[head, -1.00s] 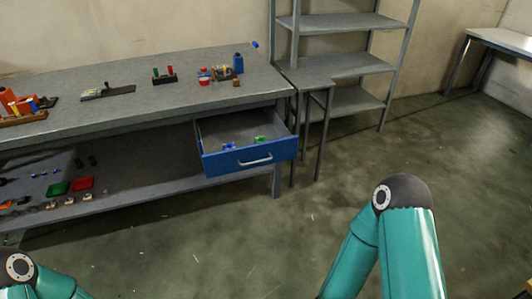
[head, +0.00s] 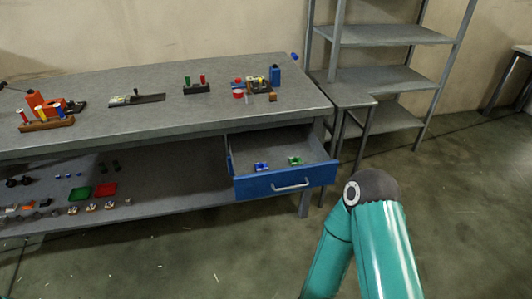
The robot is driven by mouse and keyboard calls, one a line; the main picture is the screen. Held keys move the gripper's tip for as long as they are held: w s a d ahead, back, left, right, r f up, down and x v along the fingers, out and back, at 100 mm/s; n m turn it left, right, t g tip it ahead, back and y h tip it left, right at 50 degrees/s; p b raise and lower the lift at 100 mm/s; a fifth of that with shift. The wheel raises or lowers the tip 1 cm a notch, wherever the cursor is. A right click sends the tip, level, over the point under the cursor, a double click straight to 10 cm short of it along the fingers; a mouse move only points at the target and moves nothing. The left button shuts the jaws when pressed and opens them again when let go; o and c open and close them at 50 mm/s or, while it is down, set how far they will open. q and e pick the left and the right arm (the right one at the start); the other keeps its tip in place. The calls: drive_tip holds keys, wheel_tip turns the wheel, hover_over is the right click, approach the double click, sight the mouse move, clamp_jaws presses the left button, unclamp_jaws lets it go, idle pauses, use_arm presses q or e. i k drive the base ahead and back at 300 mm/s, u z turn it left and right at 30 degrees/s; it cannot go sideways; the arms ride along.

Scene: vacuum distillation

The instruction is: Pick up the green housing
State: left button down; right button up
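A small green item (head: 295,161), which looks like the green housing, lies in the open blue-fronted drawer (head: 285,183) under the right end of the workbench. A small blue item (head: 262,167) lies to its left in the same drawer. Both are too small to make out in detail. A teal arm of mine stands in the lower right, in front of the drawer and apart from it. Neither of my grippers shows in the head view.
The grey workbench (head: 140,120) holds an orange device (head: 40,104), racks and a blue bottle (head: 275,75). Its lower shelf carries a green tray (head: 80,194), a red tray (head: 106,190) and small parts. Grey shelving (head: 380,80) stands right of the bench. Floor in front is clear.

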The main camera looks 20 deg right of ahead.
sight(294, 161)
drive_tip(key=i, duration=1.1)
drive_tip(key=z, duration=0.4)
